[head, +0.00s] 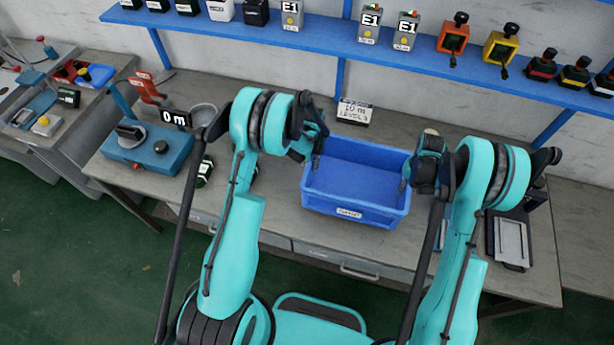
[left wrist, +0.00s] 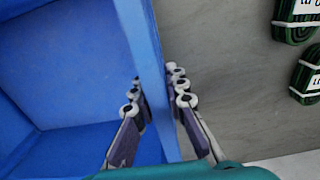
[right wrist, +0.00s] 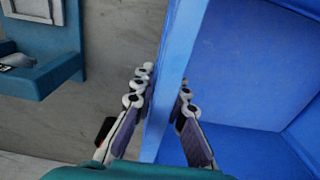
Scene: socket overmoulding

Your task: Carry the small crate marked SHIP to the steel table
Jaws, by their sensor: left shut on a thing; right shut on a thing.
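A blue open crate (head: 355,208) stands at the middle of a grey worktop in the head view. It looks empty, and the small label on its front is too small to read. My left gripper (head: 312,158) is at the crate's left wall. In the left wrist view its fingers (left wrist: 160,112) are shut on that wall, one inside and one outside. My right gripper (head: 408,178) is at the right wall. In the right wrist view its fingers (right wrist: 167,112) are shut on that wall. I cannot tell whether the crate is lifted off the worktop.
A blue device with a display (head: 148,150) stands left on the worktop (head: 275,215). A printed sign (head: 354,111) stands behind the crate. A blue shelf (head: 420,65) with several boxes runs above. Another bench (head: 40,125) is far left.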

